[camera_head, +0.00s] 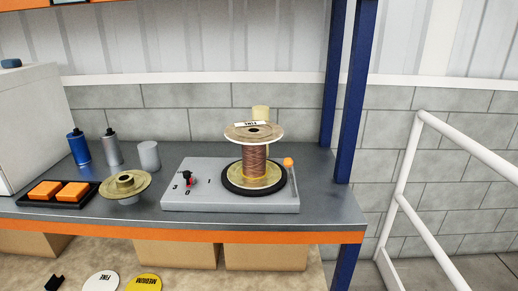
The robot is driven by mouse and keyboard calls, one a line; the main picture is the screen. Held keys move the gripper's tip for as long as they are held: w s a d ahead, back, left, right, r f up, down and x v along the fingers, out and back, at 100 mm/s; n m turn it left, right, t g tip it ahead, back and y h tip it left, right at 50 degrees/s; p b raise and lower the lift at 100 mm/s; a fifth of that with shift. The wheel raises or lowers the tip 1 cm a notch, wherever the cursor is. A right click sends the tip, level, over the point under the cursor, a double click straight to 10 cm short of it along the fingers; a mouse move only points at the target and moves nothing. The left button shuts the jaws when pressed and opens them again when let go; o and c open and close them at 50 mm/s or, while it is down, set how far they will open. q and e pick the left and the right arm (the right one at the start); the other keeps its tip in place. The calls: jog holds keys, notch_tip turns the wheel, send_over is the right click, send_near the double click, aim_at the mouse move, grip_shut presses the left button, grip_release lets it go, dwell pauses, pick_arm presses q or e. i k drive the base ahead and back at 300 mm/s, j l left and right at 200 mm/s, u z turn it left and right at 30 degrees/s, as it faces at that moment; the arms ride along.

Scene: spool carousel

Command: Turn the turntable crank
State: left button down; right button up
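The turntable (232,187) is a black disc on a grey base box (230,203) on the workbench. An orange ball knob (288,162) stands at the right rim of the disc and looks like the crank handle. A spool of copper wire (255,163) stands upright on the disc, with a pale labelled flange on top. A small black and red dial knob (187,178) sits on the left of the base, by the marks 3, 0 and 1. Neither gripper can be made out in this view.
Left of the base are an empty-looking spool (125,186), a black tray (30,202) with orange blocks, and blue and grey canisters. A blue post (350,120) and white railing (410,180) stand right.

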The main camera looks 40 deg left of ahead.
aim_at(189, 177)
jog(key=u, duration=1.65)
